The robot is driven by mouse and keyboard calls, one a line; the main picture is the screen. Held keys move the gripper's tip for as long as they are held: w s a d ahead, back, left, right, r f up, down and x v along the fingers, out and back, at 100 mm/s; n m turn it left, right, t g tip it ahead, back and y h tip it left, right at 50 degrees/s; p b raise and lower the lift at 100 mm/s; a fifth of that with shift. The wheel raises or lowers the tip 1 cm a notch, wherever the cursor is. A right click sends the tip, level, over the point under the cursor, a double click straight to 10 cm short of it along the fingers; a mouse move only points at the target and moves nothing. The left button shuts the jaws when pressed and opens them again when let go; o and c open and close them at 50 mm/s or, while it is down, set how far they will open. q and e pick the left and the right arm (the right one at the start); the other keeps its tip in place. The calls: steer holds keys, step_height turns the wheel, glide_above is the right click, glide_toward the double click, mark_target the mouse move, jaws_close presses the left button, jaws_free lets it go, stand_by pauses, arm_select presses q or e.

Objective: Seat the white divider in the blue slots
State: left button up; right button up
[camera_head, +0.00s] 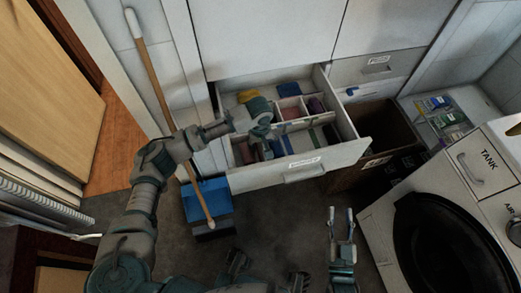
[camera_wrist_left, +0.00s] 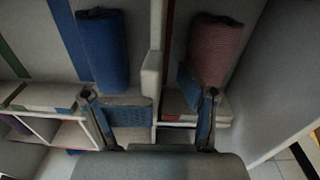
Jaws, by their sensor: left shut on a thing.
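My left gripper (camera_head: 262,122) reaches into the open drawer. In the left wrist view its two fingers (camera_wrist_left: 150,94) straddle a pale upright divider (camera_wrist_left: 153,65). It is shut on the white divider, but the contact is hard to make out. A blue strip (camera_wrist_left: 68,40), apparently the blue slot marking, runs along the drawer floor left of the divider in the wrist view; it also shows in the head view (camera_head: 287,146). My right gripper (camera_head: 341,209) is open and empty, in front of the drawer over the dark floor.
A rolled blue cloth (camera_wrist_left: 102,48) and a rolled reddish cloth (camera_wrist_left: 216,48) lie on either side of the divider. The drawer front (camera_head: 300,166) bounds the near side. A blue dustpan (camera_head: 208,200) and an open box (camera_head: 385,125) flank the drawer; a washer (camera_head: 450,205) stands right.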

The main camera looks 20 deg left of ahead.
mark_target(261, 150)
arm_select(q)
steer(key=f, duration=0.1)
steer(key=s+f, duration=0.1)
steer(key=f, duration=0.1)
steer(key=c, duration=0.3)
steer(key=shift+w+d+f, duration=0.1)
steer(key=shift+d, duration=0.1)
steer(key=shift+c, duration=0.8)
steer(key=shift+o, duration=0.4)
steer(key=shift+g, duration=0.3)
steer(key=shift+o, duration=0.2)
steer(key=shift+w, duration=0.1)
steer(key=shift+c, duration=0.3)
steer(key=shift+w+a+f, duration=0.1)
steer(key=shift+w+f, duration=0.1)
jaws_close()
steer(key=shift+w, duration=0.15)
steer(key=shift+r, duration=0.15)
